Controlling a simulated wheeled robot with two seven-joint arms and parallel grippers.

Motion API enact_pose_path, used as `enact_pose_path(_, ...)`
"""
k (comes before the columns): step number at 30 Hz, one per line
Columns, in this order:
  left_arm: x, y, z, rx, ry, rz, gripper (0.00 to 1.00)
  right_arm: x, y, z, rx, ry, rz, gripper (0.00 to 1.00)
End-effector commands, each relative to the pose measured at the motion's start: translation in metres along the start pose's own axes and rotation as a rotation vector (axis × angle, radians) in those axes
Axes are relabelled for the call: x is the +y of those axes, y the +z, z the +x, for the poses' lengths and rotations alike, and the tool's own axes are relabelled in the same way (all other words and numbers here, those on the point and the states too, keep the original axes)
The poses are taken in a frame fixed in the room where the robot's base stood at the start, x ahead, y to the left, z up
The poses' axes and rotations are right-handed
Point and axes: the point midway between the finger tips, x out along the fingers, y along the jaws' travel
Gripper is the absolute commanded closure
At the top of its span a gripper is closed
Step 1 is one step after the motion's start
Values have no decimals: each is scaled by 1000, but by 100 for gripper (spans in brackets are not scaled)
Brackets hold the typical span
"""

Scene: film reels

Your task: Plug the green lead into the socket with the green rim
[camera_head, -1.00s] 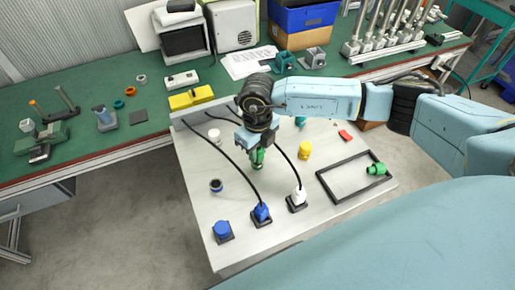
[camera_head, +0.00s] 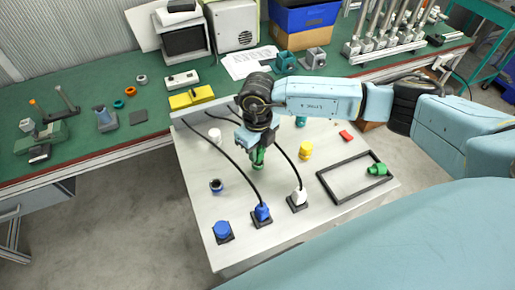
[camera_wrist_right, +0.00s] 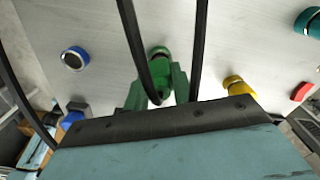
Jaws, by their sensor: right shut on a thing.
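My right gripper (camera_head: 256,146) points down over the pale board and is shut on the green lead (camera_head: 257,160). I cannot tell whether this is the lead's end or the rim of the socket behind. The lead's tip and its contact with the board are hidden. My left gripper is not in view.
A blue plug (camera_head: 262,212) and a white plug (camera_head: 299,197) stand on the board (camera_head: 202,205) with black cables. A blue-rimmed piece (camera_head: 216,186), a yellow piece (camera_head: 305,150) and a red block (camera_head: 345,135) stand around. A black frame (camera_head: 337,197) surrounds a green piece (camera_head: 377,169) at right.

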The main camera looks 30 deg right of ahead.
Motion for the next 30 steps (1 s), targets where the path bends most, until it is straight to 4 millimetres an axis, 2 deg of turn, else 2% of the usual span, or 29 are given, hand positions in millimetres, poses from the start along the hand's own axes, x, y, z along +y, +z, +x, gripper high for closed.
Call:
enact_pose_path(20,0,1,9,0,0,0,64,0,0,10,0,0,0,98)
enact_pose_path(21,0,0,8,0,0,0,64,0,0,9,0,0,0,70)
enact_pose_path(22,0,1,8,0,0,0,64,0,0,9,0,0,0,66)
enact_pose_path(30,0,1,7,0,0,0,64,0,0,9,0,0,0,66)
